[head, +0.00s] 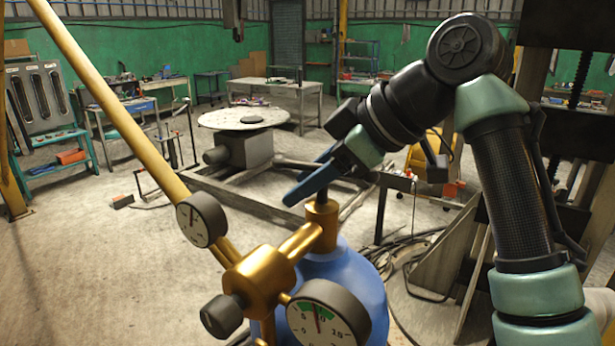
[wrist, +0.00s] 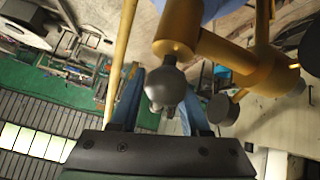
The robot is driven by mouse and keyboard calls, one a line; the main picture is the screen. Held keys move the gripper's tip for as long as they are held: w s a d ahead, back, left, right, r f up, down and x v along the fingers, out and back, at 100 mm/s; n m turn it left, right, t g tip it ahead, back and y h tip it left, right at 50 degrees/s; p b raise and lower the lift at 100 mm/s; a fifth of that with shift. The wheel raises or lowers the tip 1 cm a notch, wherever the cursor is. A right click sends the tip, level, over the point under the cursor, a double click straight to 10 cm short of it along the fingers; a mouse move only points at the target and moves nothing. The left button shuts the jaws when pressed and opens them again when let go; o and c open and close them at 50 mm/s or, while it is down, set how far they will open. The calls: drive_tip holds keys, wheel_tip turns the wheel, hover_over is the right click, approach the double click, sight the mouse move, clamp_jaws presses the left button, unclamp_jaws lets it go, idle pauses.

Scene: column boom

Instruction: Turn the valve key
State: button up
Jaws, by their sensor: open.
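The valve key is a dark stem (head: 322,190) standing on top of the brass valve (head: 322,218) of a blue cylinder (head: 352,275) in the head view. In the wrist view the valve key (wrist: 165,86) shows as a grey, rounded piece at the end of the brass valve body (wrist: 180,32). My gripper (head: 303,186) is open at the valve top, its two blue fingers apart. In the wrist view one finger is on each side of the key, and gaps show beside it. The near finger partly hides the key in the head view, so contact cannot be told.
Two round gauges, one at the upper left (head: 201,219) and one in front (head: 327,318), and a dark knob (head: 222,316) stick out from the brass fitting. A yellow pole (head: 110,105) slants across the left. Hoses and beams lie behind the cylinder. Open concrete floor is at left.

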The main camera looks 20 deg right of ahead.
clamp_jaws()
drive_tip(key=shift+m+t+h+b, duration=0.45)
drive_tip(key=shift+m+h, duration=0.15)
drive_tip(key=shift+m, duration=0.2)
drive_tip(key=shift+w+d+r+m+h, duration=0.1)
drive_tip(key=shift+d+m+h, duration=0.1)
drive_tip(key=shift+m+h, duration=0.15)
unclamp_jaws()
